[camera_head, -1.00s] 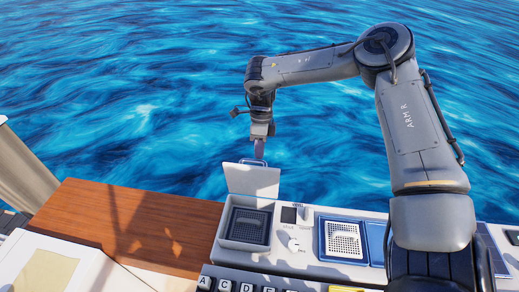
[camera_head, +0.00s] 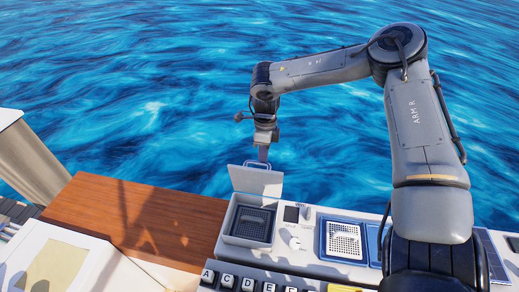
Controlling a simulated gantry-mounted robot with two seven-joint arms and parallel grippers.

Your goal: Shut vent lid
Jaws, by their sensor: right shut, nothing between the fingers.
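The vent lid (camera_head: 255,182) is a pale flat panel standing raised at the back edge of the vent box (camera_head: 226,240). The box is open on top and shows a dark grille (camera_head: 250,224) inside. My right gripper (camera_head: 263,158) is shut with nothing in it, pointing down just above and behind the lid's top edge. A thin handle-like frame shows at the lid's top near the fingertips; I cannot tell whether they touch it. My left gripper is not in view.
Right of the vent are a small dark screen (camera_head: 291,214), a white knob (camera_head: 295,243) and a blue-framed perforated panel (camera_head: 344,241). Lettered keys (camera_head: 228,281) run along the front. Water lies behind.

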